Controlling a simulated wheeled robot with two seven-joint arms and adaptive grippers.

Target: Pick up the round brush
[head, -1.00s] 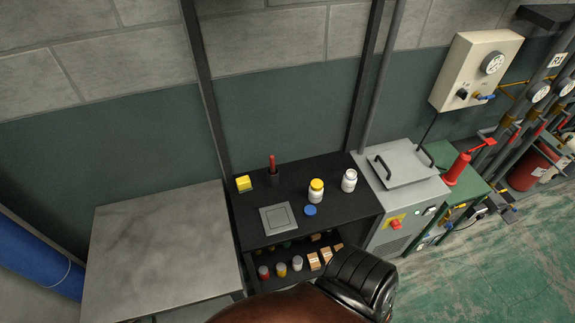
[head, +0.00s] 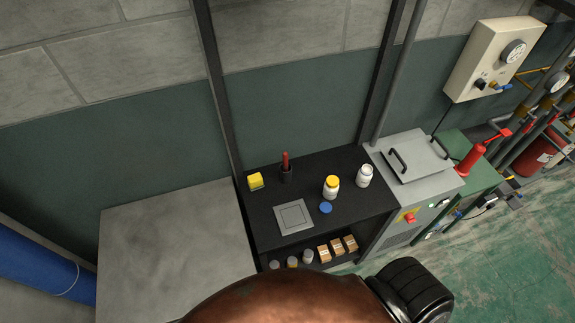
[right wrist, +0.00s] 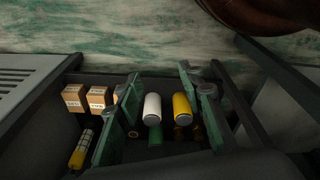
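A thin red handle stands upright in a small dark holder (head: 286,175) at the back of the black bench. It may be the round brush (head: 285,159); its lower part is hidden in the holder and I see no bristles. My right gripper (right wrist: 160,82) shows in the right wrist view with its two greenish fingers spread apart. A white cylinder (right wrist: 152,107) and a yellow cylinder (right wrist: 182,107) appear between the fingers, farther off, and nothing is clearly held. My left gripper is not in view.
Small boxes (head: 337,246) sit on the lower shelf. The grey table (head: 170,240) is bare.

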